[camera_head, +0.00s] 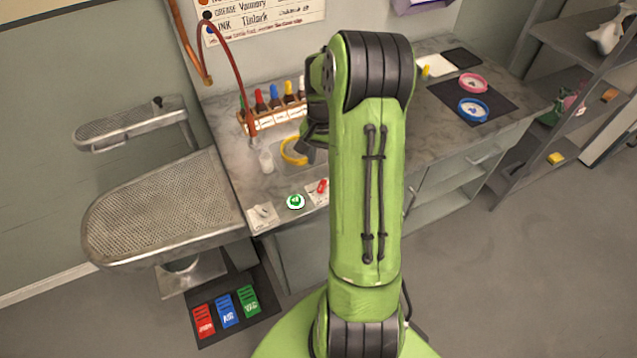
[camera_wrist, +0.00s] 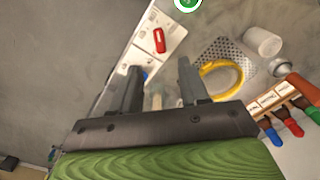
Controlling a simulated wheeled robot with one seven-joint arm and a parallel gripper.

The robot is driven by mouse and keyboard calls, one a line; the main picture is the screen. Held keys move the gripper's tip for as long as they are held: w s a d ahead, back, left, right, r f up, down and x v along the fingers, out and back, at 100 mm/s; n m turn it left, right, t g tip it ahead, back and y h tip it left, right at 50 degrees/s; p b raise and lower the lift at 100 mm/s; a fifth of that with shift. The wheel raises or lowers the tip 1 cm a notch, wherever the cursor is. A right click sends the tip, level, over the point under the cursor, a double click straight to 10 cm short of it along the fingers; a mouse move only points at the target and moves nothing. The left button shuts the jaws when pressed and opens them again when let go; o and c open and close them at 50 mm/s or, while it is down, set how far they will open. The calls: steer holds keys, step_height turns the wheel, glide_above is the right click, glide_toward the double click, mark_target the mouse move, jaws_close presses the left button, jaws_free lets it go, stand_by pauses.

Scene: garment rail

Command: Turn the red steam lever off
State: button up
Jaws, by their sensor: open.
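The red steam lever (camera_head: 321,186) sits on a pale plate at the front edge of the counter, just left of my arm. In the wrist view the red lever (camera_wrist: 160,41) shows on its white plate (camera_wrist: 150,52), beyond my fingertips. My gripper (camera_wrist: 163,82) is open and empty, with its two dark fingers apart and the lever a little past them. In the head view my gripper (camera_head: 312,150) is partly hidden behind my green arm, above the counter.
A round green button (camera_head: 296,202) and a white switch (camera_head: 262,217) lie left of the lever. A yellow ring (camera_head: 293,151), a white cup (camera_head: 266,160) and a bottle rack (camera_head: 275,118) stand behind. The pressing board (camera_head: 160,205) is at left.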

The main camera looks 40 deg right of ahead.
mark_target(322, 185)
step_height(322, 185, down, 10)
steer(key=shift+r+b, duration=0.1)
steer(key=shift+b, duration=0.35)
steer(key=shift+c, duration=0.2)
jaws_close()
